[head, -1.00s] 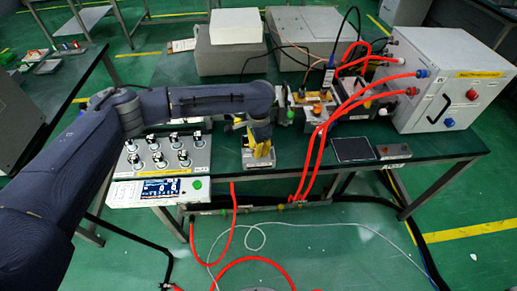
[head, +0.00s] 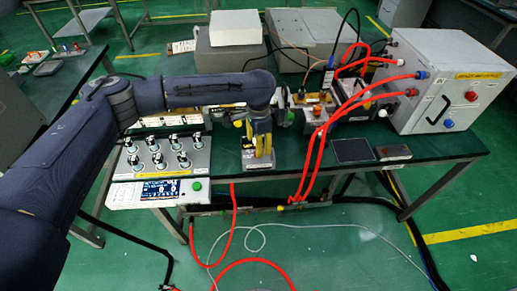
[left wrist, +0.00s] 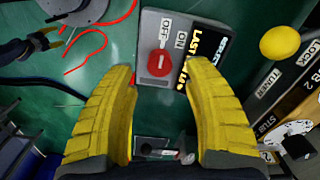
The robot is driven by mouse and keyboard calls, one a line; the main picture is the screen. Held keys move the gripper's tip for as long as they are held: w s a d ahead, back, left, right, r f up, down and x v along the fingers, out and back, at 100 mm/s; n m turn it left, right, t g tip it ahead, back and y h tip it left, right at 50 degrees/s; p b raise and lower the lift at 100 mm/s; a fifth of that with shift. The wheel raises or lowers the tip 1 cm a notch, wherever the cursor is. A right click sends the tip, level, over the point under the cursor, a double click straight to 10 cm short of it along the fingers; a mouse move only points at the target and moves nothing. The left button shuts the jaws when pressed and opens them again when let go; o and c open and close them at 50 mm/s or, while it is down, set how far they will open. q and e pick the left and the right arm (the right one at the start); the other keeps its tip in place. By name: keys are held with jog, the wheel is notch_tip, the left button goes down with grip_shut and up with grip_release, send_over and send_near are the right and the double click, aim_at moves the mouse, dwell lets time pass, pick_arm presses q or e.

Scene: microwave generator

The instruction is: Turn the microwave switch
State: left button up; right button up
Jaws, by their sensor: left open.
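The microwave switch is a round red knob (left wrist: 159,63) on a grey box with OFF and ON labels, seen in the left wrist view. In the head view the switch box (head: 249,163) stands at the table's front edge, mostly covered by my gripper. My left gripper (head: 260,160) points down over it with two yellow fingers. In the left wrist view these fingers (left wrist: 160,72) are spread apart, with the knob in the gap between their tips; contact cannot be told. What seems to be my right gripper (left wrist: 45,38) shows small at the upper left of the wrist view.
A grey panel with several black knobs (head: 165,155) stands left of the switch box. A tuner (left wrist: 268,83) with a yellow ball knob (left wrist: 280,42) lies beside it. Red hoses (head: 318,150) run to a white cabinet (head: 450,80) at the right. A dark flat plate (head: 352,150) lies near the front edge.

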pick_arm(q)
notch_tip(320, 180, up, 8)
jog(key=shift+r, duration=0.15)
dwell(0.3)
dwell(0.3)
